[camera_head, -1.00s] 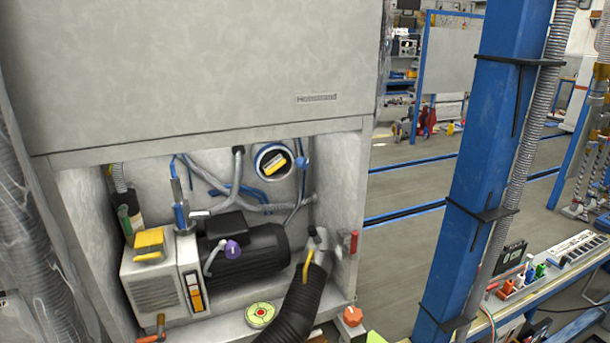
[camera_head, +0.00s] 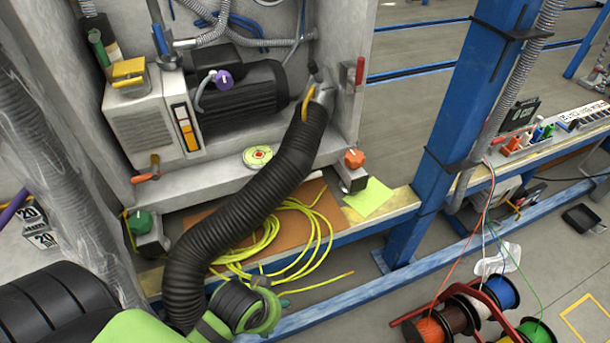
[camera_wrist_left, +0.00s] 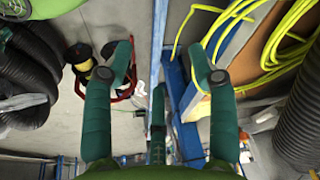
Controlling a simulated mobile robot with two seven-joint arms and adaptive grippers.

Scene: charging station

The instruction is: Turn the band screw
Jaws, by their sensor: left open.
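The black corrugated hose (camera_head: 246,205) runs from the lower floor area up to a grey metal end (camera_head: 322,95) beside the cabinet's right wall. A yellow lever-like part (camera_head: 308,102) sits at that end. I cannot make out a band screw there. My left gripper (camera_head: 272,297) is in front of the hose's lower part, below the cabinet, well away from the metal end. The hose also shows at the right edge there (camera_wrist_left: 300,120). My right gripper is not in view.
A pump motor (camera_head: 245,90) stands in the cabinet. An orange knob (camera_head: 354,158) and a green knob (camera_head: 140,222) stick out at its bottom corners. Yellow cable (camera_head: 318,230) lies coiled below. A blue post (camera_head: 440,150) and wire spools (camera_head: 470,315) stand to the right.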

